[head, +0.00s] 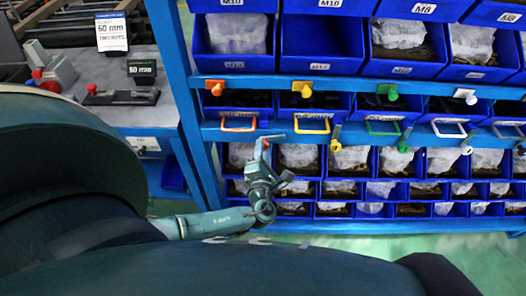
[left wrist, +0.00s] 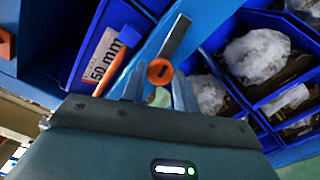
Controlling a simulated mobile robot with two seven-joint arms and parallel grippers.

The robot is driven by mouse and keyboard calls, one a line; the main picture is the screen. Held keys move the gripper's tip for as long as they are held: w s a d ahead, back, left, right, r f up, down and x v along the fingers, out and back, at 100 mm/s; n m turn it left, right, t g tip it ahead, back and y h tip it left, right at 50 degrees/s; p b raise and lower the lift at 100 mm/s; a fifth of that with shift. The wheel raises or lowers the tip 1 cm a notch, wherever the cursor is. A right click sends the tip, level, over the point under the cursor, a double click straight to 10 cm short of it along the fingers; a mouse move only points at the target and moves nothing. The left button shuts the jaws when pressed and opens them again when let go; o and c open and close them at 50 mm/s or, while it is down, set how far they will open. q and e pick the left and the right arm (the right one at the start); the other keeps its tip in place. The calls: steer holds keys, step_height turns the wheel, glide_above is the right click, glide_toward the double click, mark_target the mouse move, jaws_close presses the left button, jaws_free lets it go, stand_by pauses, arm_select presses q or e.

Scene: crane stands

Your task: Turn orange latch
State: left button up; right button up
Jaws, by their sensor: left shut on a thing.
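The orange latch (head: 266,143) is on the blue shelf beam, just below and right of the orange handle (head: 239,125). In the left wrist view its round orange end (left wrist: 160,71) sits between my fingertips, and its grey metal bar (left wrist: 176,36) runs up and right. My left gripper (head: 262,152) reaches up from below and is shut on the latch; it also shows in the left wrist view (left wrist: 158,90). In the head view the latch's bar looks nearly level, unlike the more upright yellow latch (head: 336,138). My right gripper is not in view.
A green latch (head: 404,140) and a white latch (head: 467,141) are farther right on the same beam. An orange knob (head: 216,87) is above. Blue bins (head: 318,45) fill the rack. A grey workbench (head: 120,105) with fixtures stands at left.

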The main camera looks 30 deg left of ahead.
arm_select(q)
steer(key=shift+m, duration=1)
steer(key=o, duration=1)
steer(key=shift+s, duration=0.1)
steer(key=b+v, duration=0.1)
steer(key=v, duration=1.2)
steer(key=shift+d, duration=0.1)
